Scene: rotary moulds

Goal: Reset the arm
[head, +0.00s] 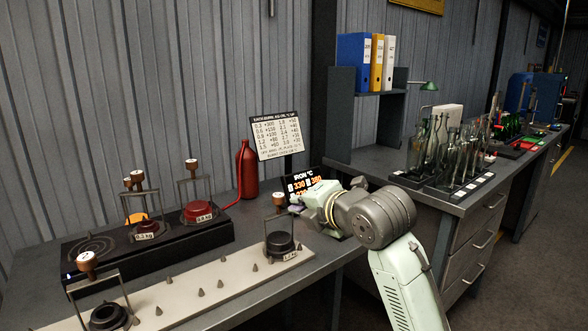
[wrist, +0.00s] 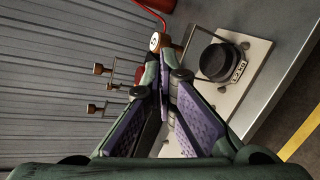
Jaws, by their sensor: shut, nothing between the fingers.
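My gripper (head: 296,203) is at the right end of the workbench, just right of a handled mould. Its purple-padded fingers (wrist: 163,88) are closed together in the wrist view, with nothing between them. The nearby mould is dark and round (head: 280,243), with a wire handle and wooden knob, and stands on the pale pegged board (head: 190,291). The same mould (wrist: 215,62) shows in the wrist view. My forearm hides part of the bench's right end.
A dark stand (head: 88,258) holds moulds, one red (head: 198,211) and one with an orange inside. An open mould (head: 108,317) is at front left. A red bottle (head: 247,168) and a sign (head: 276,138) stand behind. Glass bottles (head: 460,155) crowd the right bench.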

